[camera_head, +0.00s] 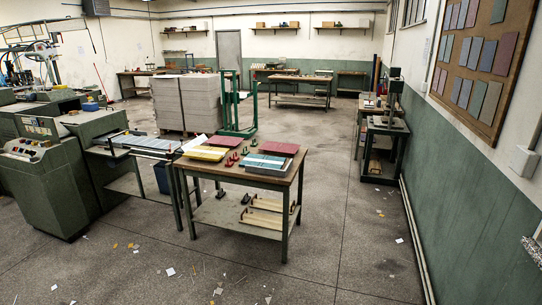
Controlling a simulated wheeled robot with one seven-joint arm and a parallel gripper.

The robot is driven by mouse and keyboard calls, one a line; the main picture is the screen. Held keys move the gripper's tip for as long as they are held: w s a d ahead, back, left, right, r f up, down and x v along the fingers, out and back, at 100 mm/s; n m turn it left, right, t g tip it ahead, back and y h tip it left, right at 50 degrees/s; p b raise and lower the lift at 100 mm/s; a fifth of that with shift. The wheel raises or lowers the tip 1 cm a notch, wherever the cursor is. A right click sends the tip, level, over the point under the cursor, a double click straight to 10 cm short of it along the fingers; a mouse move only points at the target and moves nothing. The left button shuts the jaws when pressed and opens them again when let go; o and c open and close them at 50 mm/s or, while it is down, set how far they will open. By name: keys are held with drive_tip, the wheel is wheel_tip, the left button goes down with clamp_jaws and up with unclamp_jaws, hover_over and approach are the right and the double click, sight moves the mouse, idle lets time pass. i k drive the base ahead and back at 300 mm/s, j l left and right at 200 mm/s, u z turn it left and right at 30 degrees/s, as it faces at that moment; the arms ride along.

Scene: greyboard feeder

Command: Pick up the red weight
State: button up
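Small red pieces that look like weights with handles stand in the middle of the wooden table; one red weight (233,159) is near the front. Another red piece (245,150) is just behind it, with a dark green piece (254,142) further back. They are too small to make out in detail. They stand between a yellow stack and blue and red stacks. Dark handled pieces also sit on the table's lower shelf. My gripper is not in view.
The table (212,171) also holds a yellow stack (205,153), a blue stack (262,162) and a dark red stack (279,148). A green machine (45,185) stands left, a green trolley (237,115) behind. Open floor, littered with scraps, lies in front and right.

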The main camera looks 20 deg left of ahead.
sight(229, 164)
drive_tip(key=i+j+u, duration=0.8)
drive_tip(key=i+u, duration=0.4)
drive_tip(key=i, duration=0.2)
drive_tip(key=i+u, duration=0.1)
drive_tip(key=i, duration=1.35)
drive_tip(key=i+u, duration=0.15)
drive_tip(key=i, duration=0.55)
drive_tip(key=i+u, duration=0.1)
drive_tip(key=i, duration=0.65)
drive_tip(key=i+l+u, duration=0.1)
drive_tip(key=i, duration=0.6)
